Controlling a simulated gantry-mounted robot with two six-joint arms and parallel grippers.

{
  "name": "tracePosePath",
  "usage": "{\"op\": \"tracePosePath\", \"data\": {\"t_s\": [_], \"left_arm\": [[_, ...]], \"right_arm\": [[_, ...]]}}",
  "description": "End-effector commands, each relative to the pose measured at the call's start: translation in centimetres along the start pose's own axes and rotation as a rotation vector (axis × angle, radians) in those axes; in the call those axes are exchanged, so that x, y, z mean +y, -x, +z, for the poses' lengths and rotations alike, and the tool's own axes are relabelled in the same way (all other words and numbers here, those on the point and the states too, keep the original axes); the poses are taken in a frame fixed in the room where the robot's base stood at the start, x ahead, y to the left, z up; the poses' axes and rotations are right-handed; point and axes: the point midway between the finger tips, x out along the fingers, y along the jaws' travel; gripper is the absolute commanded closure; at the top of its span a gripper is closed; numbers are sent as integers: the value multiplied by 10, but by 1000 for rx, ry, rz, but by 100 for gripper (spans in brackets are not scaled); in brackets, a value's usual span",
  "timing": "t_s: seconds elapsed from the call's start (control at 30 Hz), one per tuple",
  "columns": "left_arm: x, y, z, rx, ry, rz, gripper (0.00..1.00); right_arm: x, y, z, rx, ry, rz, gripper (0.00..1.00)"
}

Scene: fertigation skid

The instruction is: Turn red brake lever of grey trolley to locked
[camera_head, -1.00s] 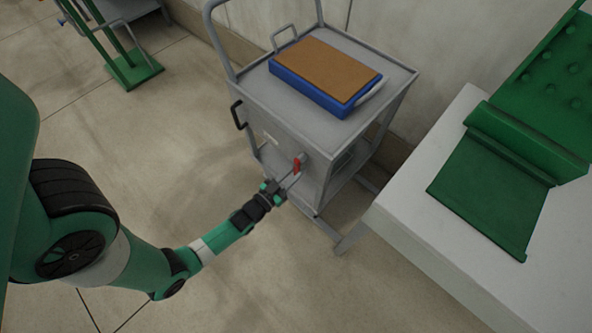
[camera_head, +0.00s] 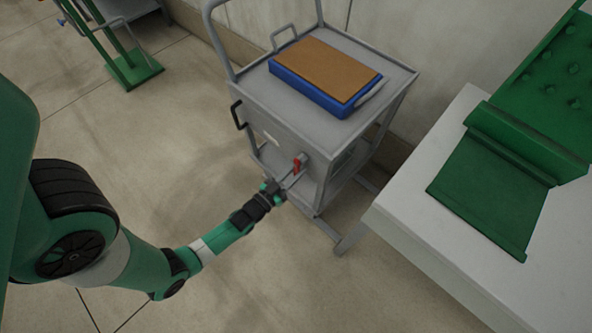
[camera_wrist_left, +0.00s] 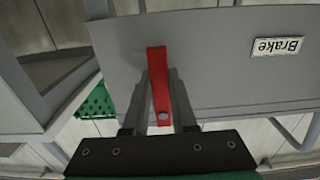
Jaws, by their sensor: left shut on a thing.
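The grey trolley (camera_head: 265,125) stands against the wall, and its side panel fills much of the left wrist view (camera_wrist_left: 210,60). The red brake lever (camera_head: 297,166) is on that panel near the right corner. In the left wrist view the red lever (camera_wrist_left: 157,75) lies between the two fingers, with a round pivot or bolt at its near end. My left gripper (camera_head: 289,180) is shut on the lever. A plate reading "Brake" (camera_wrist_left: 277,47) is on the panel beside the lever. My right gripper is not in view.
A blue tray with a brown top (camera_head: 322,78) lies on the trolley. A white table (camera_head: 410,210) with a green sloped piece (camera_head: 490,190) stands close on the right. A green stand (camera_head: 135,70) is at the back left. The floor around my left arm is clear.

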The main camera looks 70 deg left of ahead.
Motion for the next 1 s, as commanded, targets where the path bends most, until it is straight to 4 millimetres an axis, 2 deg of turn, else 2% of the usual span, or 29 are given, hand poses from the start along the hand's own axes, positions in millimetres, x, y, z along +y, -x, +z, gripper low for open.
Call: {"op": "tracePosePath", "data": {"t_s": [0.57, 0.77, 1.0], "left_arm": [[2, 0, 0, 0, 29, 1, 100], [6, 0, 0, 0, 119, 2, 100], [14, 0, -2, 1, 309, 2, 100]], "right_arm": [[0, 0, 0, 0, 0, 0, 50], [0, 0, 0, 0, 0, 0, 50], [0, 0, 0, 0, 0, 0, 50]]}}
